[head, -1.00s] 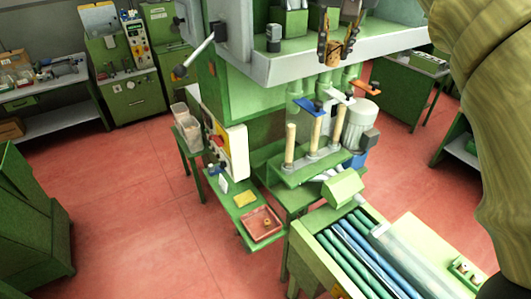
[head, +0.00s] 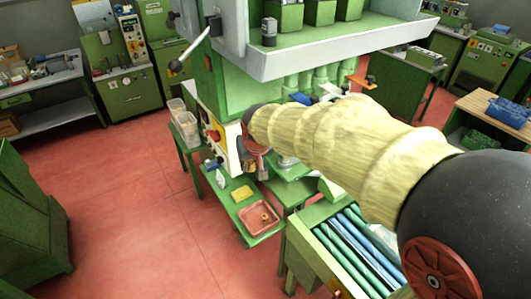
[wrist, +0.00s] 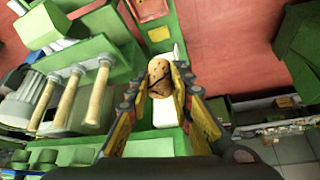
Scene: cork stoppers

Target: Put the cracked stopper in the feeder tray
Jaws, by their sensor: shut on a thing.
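My gripper (wrist: 160,82) is shut on a tan cork stopper (wrist: 159,74) in the wrist view. A dark crack line runs across the stopper. It is held in the air over the green side shelf. In the head view my arm hides most of the gripper and I cannot make out the stopper. A reddish tray (head: 251,227), seemingly the feeder tray, lies at the front end of the shelf with a small tan piece (head: 264,216) inside. The tray shows partly at the top edge of the wrist view (wrist: 148,10), beyond the gripper and apart from it.
A yellow pad (head: 241,193) lies behind the tray on the green shelf (head: 236,211). Small bottles stand farther back. The green machine with wooden posts (wrist: 66,98) is left of my gripper in the wrist view. A drawer of rods (head: 345,245) stands right of the tray.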

